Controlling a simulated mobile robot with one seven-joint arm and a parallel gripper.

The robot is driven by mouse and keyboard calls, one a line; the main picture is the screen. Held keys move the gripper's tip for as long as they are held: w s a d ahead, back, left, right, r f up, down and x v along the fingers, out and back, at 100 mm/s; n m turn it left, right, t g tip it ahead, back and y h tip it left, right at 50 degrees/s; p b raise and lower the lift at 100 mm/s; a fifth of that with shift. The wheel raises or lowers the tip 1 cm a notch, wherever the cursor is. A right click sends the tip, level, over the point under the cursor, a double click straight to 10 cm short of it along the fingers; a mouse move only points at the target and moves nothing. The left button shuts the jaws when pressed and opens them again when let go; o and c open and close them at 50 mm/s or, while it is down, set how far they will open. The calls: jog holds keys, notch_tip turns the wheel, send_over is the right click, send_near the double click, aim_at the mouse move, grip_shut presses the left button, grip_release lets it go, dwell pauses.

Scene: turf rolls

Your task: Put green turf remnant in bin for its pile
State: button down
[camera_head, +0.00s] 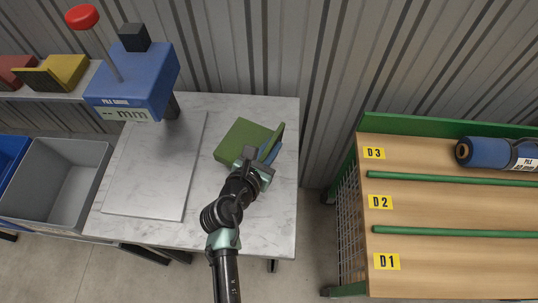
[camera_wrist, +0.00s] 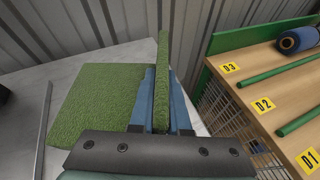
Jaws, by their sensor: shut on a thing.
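The green turf remnant (camera_head: 241,141) is an L-shaped piece with a flat part and an upright flange, over the right side of the marble-look table (camera_head: 205,233). I cannot tell whether it touches the table. My gripper (camera_head: 267,154) is shut on the upright flange. In the wrist view, the blue fingers of my gripper (camera_wrist: 161,100) stand on both sides of the flange, and the flat part of the remnant (camera_wrist: 95,105) spreads to the left. A grey bin (camera_head: 97,183) stands open and looks empty at the left, with a blue bin (camera_head: 10,152) partly in view beyond it.
A blue pile gauge (camera_head: 140,80) with a "-- mm" display and red knob stands at the table's back left, beside a grey plate (camera_head: 150,180). Yellow (camera_head: 60,70) and red pieces lie on a left shelf. A rack (camera_head: 450,210) marked D1–D3 holds a blue roll (camera_head: 487,153).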

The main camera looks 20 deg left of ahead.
jog(key=shift+w+f+b, duration=0.1)
jog(key=shift+f+b, duration=0.6)
jog(key=shift+f, duration=1.55)
jog(key=shift+f, duration=0.2)
jog(key=c, duration=0.9)
grip_release()
jog(key=shift+r, duration=0.15)
jog(key=shift+s+r, duration=0.1)
jog(key=shift+s, duration=0.1)
jog(key=p+v, duration=0.1)
jog(key=v, duration=1)
jog(key=shift+s+a+r, duration=0.1)
jog(key=shift+s+r, duration=0.05)
jog(key=shift+s, duration=0.15)
